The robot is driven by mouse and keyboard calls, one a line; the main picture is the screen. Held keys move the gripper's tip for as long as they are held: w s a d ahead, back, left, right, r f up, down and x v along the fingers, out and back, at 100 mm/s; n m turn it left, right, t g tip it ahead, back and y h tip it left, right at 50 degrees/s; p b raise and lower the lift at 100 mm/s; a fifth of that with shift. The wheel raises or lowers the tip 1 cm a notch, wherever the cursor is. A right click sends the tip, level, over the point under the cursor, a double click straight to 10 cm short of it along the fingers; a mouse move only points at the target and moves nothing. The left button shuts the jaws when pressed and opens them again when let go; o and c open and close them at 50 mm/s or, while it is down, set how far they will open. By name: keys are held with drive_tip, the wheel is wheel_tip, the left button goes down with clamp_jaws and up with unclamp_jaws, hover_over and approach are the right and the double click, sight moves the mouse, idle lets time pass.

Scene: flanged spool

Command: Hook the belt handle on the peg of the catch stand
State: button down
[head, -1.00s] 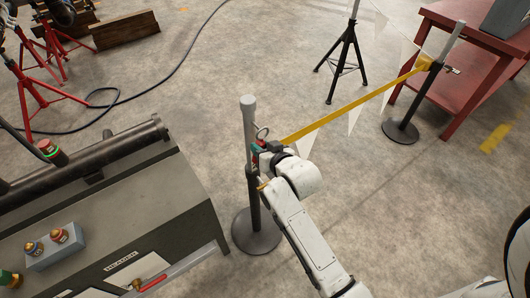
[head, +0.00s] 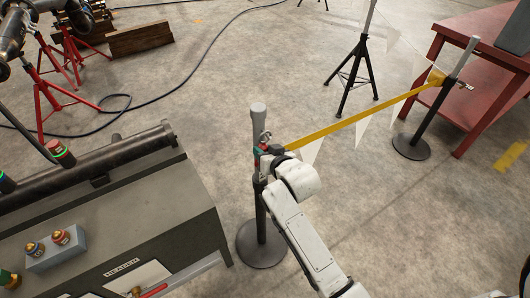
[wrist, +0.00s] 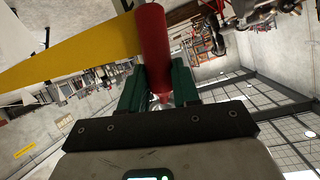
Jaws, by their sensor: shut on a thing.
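The catch stand (head: 258,125) is a dark post with a grey top and a round base, standing left of my arm in the head view. My gripper (head: 266,151) is right at its upper part and partly hides it. In the wrist view, my gripper's green fingers (wrist: 160,92) are shut on the red belt handle (wrist: 152,45). The yellow belt (head: 370,115) runs taut from the handle to the far stand (head: 425,112). A small metal loop shows on the post above my gripper. The peg is not clearly visible, and I cannot tell whether the handle touches it.
A grey workbench (head: 150,220) with a dark pipe (head: 80,178) is close on the left. A black tripod stand (head: 356,75) and a red table (head: 475,70) are behind the belt. White pennants hang near the belt. The floor between is mostly clear.

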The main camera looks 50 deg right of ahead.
idle(0.4)
drive_tip(key=c, duration=0.7)
unclamp_jaws()
drive_tip(key=shift+c, duration=0.2)
drive_tip(key=v, duration=1)
drive_tip(key=shift+s+r, duration=0.2)
drive_tip(key=shift+s, duration=0.1)
drive_tip(key=shift+a, duration=0.15)
